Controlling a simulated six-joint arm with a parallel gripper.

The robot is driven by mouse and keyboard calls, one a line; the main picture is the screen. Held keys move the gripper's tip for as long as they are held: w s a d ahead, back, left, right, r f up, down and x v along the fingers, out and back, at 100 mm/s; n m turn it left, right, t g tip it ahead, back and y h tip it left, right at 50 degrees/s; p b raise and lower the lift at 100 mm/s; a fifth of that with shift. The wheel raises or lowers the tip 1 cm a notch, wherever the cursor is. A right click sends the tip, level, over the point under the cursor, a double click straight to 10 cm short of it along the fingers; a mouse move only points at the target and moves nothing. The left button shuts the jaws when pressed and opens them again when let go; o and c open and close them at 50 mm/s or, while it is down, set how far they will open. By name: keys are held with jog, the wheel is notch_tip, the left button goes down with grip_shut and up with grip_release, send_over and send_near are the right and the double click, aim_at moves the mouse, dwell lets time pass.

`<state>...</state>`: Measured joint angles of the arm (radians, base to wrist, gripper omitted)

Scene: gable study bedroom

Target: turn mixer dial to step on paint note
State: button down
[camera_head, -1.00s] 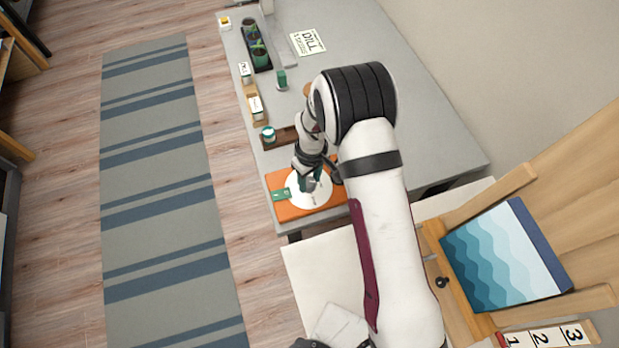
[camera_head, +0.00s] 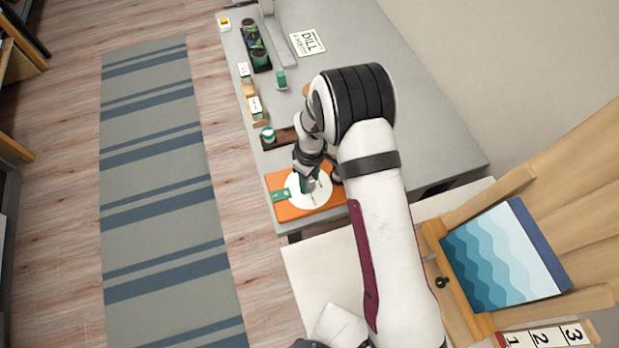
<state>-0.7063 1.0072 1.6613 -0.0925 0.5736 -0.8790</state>
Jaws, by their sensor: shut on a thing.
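The mixer dial is a white disc (camera_head: 318,199) on an orange base (camera_head: 285,212) at the near-left corner of the grey desk. A green tab (camera_head: 281,195) with a small white mark sits at the disc's left edge. My gripper (camera_head: 309,186) points down over the disc, shut on the dial's knob, which the fingers mostly hide. Dark marks show on the disc to the right of the fingers. A white note (camera_head: 307,42) lies on the far part of the desk, with "DILL" and a smaller line below it.
A dark tray with round pots (camera_head: 255,47), a green block (camera_head: 281,79), wooden holders with white cards (camera_head: 255,106) and a brown tray with a teal-topped jar (camera_head: 268,135) line the desk's left side. An easel with a blue wave painting (camera_head: 500,258) stands at right.

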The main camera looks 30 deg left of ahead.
aim_at(312, 181)
jog(key=shift+c, duration=1.9)
grip_release()
notch_tip(312, 181, up, 16)
jog(key=shift+w, duration=0.25)
jog(key=shift+f, duration=0.1)
jog(key=s+d+r+m, duration=0.2)
jog(key=d+r+m, duration=0.3)
jog(key=d, duration=0.3)
jog(key=s+d+r+m, duration=0.3)
jog(key=d+r+m, duration=0.2)
jog(key=d+r, duration=0.15)
jog(key=s+d+m+y, duration=0.1)
jog(key=s+d+m, duration=0.4)
jog(key=s, duration=0.2)
jog(key=s+d+r+m, duration=0.1)
jog(key=s+d+m, duration=0.3)
jog(key=s+m, duration=0.2)
jog(key=shift+s+d+m+y, duration=0.3)
jog(key=shift+s+d+y, duration=0.1)
jog(key=shift+s, duration=0.2)
